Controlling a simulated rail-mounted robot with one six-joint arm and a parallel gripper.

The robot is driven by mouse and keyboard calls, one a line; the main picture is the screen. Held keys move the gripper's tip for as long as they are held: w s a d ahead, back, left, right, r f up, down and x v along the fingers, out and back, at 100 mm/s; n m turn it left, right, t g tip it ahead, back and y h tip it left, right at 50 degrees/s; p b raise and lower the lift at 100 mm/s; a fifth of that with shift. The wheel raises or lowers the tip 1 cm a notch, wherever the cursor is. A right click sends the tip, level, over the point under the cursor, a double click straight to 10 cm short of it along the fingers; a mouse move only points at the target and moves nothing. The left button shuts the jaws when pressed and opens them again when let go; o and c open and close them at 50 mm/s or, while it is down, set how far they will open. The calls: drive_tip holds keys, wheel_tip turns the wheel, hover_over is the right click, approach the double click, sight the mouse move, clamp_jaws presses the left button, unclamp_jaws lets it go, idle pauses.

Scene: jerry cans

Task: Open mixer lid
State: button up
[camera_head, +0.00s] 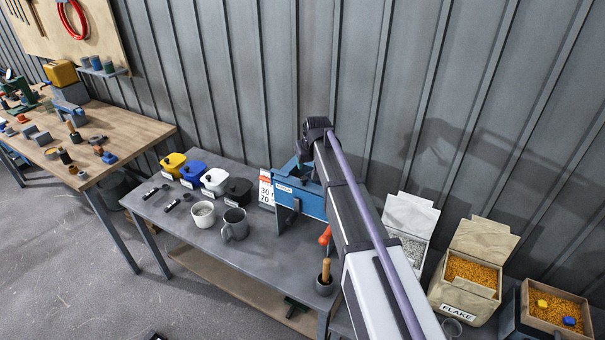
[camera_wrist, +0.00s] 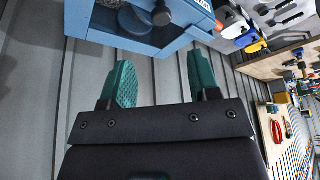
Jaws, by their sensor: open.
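The blue mixer (camera_head: 311,202) stands on the grey table, a white label on its front, partly hidden by my arm. It also shows large and upside down at the top of the wrist view (camera_wrist: 85,20), with grey round parts inside a recess. I cannot clearly make out the lid's edge or whether it is raised. My gripper's dark wrist rises above and behind the mixer in the head view; its fingertips are hidden there. In the wrist view my gripper (camera_wrist: 161,78) is open, its two green fingers wide apart and empty, just short of the mixer's body.
Yellow (camera_head: 173,164), blue (camera_head: 193,173), white (camera_head: 214,181) and black (camera_head: 238,191) cans line the table's back edge. A white cup (camera_head: 203,215) and grey mug (camera_head: 235,226) stand in front. A sign (camera_head: 266,188) is left of the mixer; a flake bin (camera_head: 466,290) is at right. A wall stands close behind.

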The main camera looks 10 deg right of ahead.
sight(304, 178)
drive_tip(key=b+x, duration=0.9)
drive_tip(key=x, duration=0.1)
drive_tip(key=shift+a+f, duration=0.2)
drive_tip(key=shift+f, duration=0.15)
drive_tip(key=shift+r, duration=0.2)
clamp_jaws()
